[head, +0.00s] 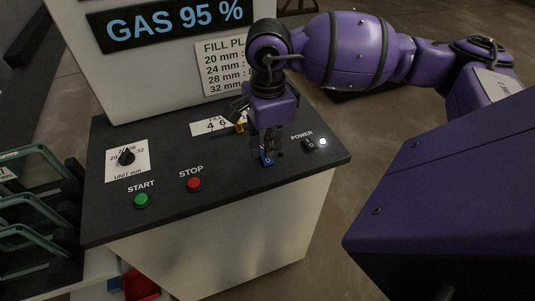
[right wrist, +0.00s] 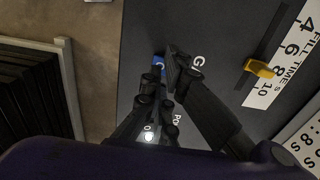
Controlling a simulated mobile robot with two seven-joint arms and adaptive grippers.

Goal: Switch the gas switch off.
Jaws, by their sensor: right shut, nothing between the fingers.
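The gas switch (head: 267,158) is a small blue rocker on the dark sloped panel, left of the power switch. Its blue face also shows in the right wrist view (right wrist: 158,61), beside a label partly covered by a finger. My right gripper (head: 266,146) is shut and empty, pointing down with its fingertips right at the gas switch. In the right wrist view the fingertips (right wrist: 167,72) partly cover the switch. I cannot tell whether they touch it, nor which way the rocker is tipped. My left gripper is not in view.
The black power switch (head: 309,144) with a lit white lamp (head: 323,141) is close on the right. A yellow slider (head: 240,125) is behind on the left. The red stop button (head: 194,184), green start button (head: 141,200) and unit dial (head: 126,156) are further left.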

